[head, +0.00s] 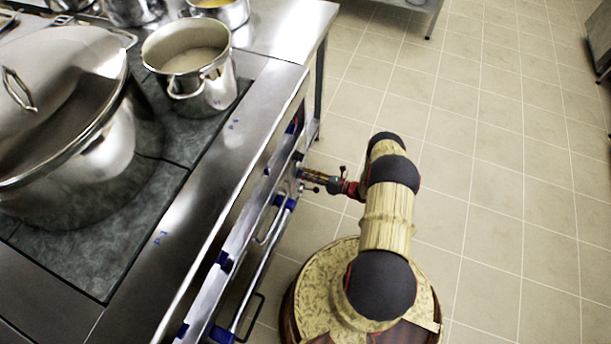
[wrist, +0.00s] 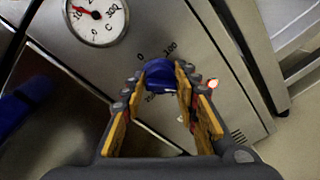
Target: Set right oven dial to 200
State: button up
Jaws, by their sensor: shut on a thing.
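The blue oven dial (wrist: 160,72) shows in the wrist view on a steel panel. Printed marks 0 and 100 stand above it; lower marks are partly hidden by my fingers. My gripper (wrist: 161,84) is shut on the dial, with a yellow-padded finger on each side. The dial's exact setting cannot be read. In the head view my gripper (head: 304,176) reaches the stove's front panel from the right, and the dial it holds is not clearly visible there. A round temperature gauge (wrist: 97,18) marked 0 to 300 C has its red needle near the 100 mark.
The steel stove (head: 185,225) carries a large lidded stockpot (head: 95,150) and a smaller open pot (head: 205,92). Horizontal handles and other blue parts (head: 225,260) line its front. The tiled floor (head: 500,180) to the right is clear.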

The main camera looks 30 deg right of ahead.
jog(key=m, duration=0.4)
jog(key=shift+f, duration=0.1)
jog(key=shift+d+m+g+y, duration=0.1)
jog(key=shift+m+g+y, duration=0.25)
jog(key=shift+m, duration=1.15)
jog(key=o, duration=1.2)
jog(key=shift+w, duration=0.1)
jog(key=shift+c, duration=0.2)
jog(key=shift+d, duration=0.1)
jog(key=v, duration=1.2)
jog(key=shift+f, duration=0.1)
